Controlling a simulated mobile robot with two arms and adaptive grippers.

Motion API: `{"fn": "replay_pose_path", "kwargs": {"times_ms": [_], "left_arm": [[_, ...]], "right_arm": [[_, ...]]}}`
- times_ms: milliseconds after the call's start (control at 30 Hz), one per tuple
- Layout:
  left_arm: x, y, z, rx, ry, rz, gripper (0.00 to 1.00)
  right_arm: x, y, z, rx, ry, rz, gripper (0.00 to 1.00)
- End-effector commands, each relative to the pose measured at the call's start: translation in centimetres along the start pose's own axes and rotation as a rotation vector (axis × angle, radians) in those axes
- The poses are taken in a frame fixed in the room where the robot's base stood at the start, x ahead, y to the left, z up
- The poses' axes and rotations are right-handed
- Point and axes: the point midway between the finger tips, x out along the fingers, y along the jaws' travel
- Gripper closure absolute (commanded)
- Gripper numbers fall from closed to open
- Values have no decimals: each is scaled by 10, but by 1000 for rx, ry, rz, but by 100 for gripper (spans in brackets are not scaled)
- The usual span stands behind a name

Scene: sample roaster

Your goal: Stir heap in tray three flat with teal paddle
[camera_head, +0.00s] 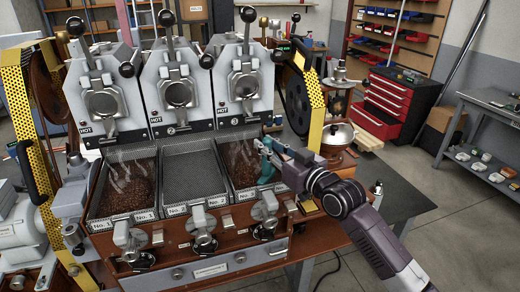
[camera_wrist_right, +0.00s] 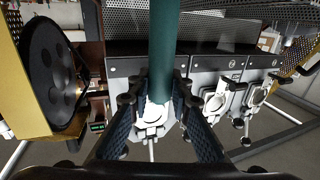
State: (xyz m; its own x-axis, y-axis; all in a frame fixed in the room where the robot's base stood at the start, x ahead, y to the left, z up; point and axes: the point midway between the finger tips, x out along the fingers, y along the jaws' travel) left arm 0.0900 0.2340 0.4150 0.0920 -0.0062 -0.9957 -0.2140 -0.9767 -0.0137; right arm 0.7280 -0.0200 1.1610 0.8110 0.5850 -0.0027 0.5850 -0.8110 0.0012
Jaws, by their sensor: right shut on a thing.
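Tray three (camera_head: 222,170), labelled No. 3, is the rightmost of the front trays and holds dark brown beans (camera_head: 240,160). Pale wisps rise over them; I cannot tell how high the heap stands. My right gripper (camera_head: 267,149) is at the tray's right side, shut on the teal paddle (camera_head: 267,172). The paddle's handle (camera_wrist_right: 164,45) runs upright between the fingers (camera_wrist_right: 157,102) in the right wrist view. The paddle's lower end is partly hidden, so I cannot tell whether it touches the beans. My left gripper is not in view.
Tray one (camera_head: 95,192) holds brown beans with wisps, and tray two (camera_head: 190,165) looks grey and empty. Roaster units marked HOT (camera_head: 243,85) stand behind the trays. A yellow perforated guard (camera_head: 310,90) and black wheel (camera_head: 297,100) stand close to my right arm.

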Motion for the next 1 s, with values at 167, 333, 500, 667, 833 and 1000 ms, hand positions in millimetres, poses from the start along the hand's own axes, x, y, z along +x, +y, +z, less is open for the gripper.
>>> {"fn": "replay_pose_path", "kwargs": {"times_ms": [167, 333, 500, 667, 833, 1000], "left_arm": [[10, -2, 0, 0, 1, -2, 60], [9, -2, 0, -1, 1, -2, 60], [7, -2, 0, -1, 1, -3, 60], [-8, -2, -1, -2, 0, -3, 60], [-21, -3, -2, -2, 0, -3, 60], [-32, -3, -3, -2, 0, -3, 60]], "right_arm": [[-4, 14, 0, -2, 2, 1, 100], [-5, 14, -1, 1, 2, -1, 100], [-4, 13, -2, 1, 3, -1, 100], [1, -3, -5, 5, 2, -3, 100], [7, -23, -5, 4, 3, -3, 100], [13, -42, -4, 4, 3, -2, 100]]}}
